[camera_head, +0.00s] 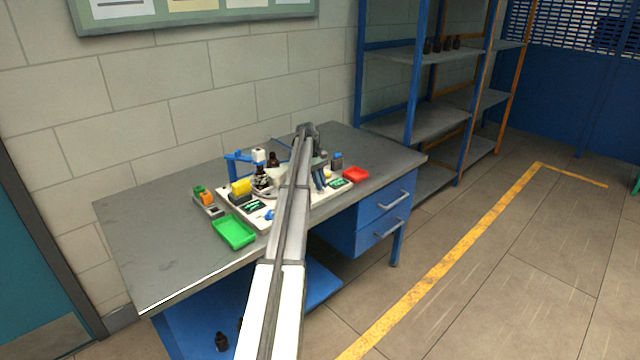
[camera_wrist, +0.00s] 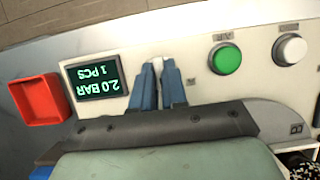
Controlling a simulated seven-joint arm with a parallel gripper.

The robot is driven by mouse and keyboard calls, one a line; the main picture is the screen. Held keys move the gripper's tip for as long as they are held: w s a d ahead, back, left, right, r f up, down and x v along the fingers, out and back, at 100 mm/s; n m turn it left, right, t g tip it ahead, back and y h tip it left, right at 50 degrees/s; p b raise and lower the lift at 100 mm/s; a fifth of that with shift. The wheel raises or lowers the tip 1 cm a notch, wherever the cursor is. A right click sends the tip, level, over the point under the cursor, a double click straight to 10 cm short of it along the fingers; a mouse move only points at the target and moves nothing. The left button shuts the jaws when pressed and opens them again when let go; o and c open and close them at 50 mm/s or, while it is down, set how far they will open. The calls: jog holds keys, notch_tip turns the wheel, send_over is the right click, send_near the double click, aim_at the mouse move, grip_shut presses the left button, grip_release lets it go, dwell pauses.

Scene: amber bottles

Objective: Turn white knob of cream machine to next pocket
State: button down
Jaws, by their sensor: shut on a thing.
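The cream machine (camera_wrist: 208,88) fills the middle of the wrist view, with its panel facing me. My gripper (camera_wrist: 158,73) has its two blue fingers closed on a small white piece, the white knob (camera_wrist: 157,64), at the panel. Only the knob's top shows between the fingertips; the rest is hidden. A dark display (camera_wrist: 93,83) left of the fingers reads 2.0 BAR, 1 PCS, upside down. A green button (camera_wrist: 227,59) and a round white button (camera_wrist: 290,49) sit to the right.
A red tray (camera_head: 355,174) lies right of the machine and a green tray (camera_head: 233,232) in front of it. A yellow part (camera_head: 241,187), a blue frame (camera_head: 236,160) and dark bottles (camera_head: 273,160) stand around the machine's left part. The bench's left side is clear.

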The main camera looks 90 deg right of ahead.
dwell(0.3)
jog(key=c, duration=1.2)
grip_release()
jog(key=shift+o, duration=0.2)
jog(key=shift+r, duration=0.1)
jog(key=v, duration=1.2)
